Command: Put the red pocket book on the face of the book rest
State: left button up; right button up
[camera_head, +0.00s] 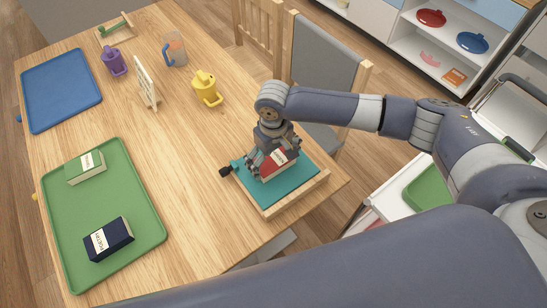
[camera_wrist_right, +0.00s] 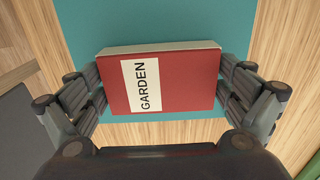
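The red pocket book (camera_head: 274,164), labelled GARDEN, is between the fingers of my right gripper (camera_head: 268,160). The book also shows in the right wrist view (camera_wrist_right: 190,85), with finger pads of the gripper (camera_wrist_right: 160,88) against both its short sides. The book rest has a teal face (camera_head: 250,188) on a wooden base (camera_head: 295,200), with a black crank knob (camera_head: 226,171) at its left. The book is over the teal face, label up; I cannot tell whether it touches it. My left gripper is not in view.
A green tray (camera_head: 150,240) holds a green book (camera_head: 86,168) and a navy book (camera_head: 108,239). A blue tray (camera_head: 62,90), purple can (camera_head: 114,62), white rack (camera_head: 147,84), clear jug (camera_head: 175,50) and yellow can (camera_head: 206,88) stand further back. The table middle is clear.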

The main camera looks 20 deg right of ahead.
aim_at(273, 160)
jog(key=shift+r, duration=0.15)
notch_tip(273, 160, up, 12)
jog(key=shift+b, duration=0.35)
dwell(0.3)
dwell(0.4)
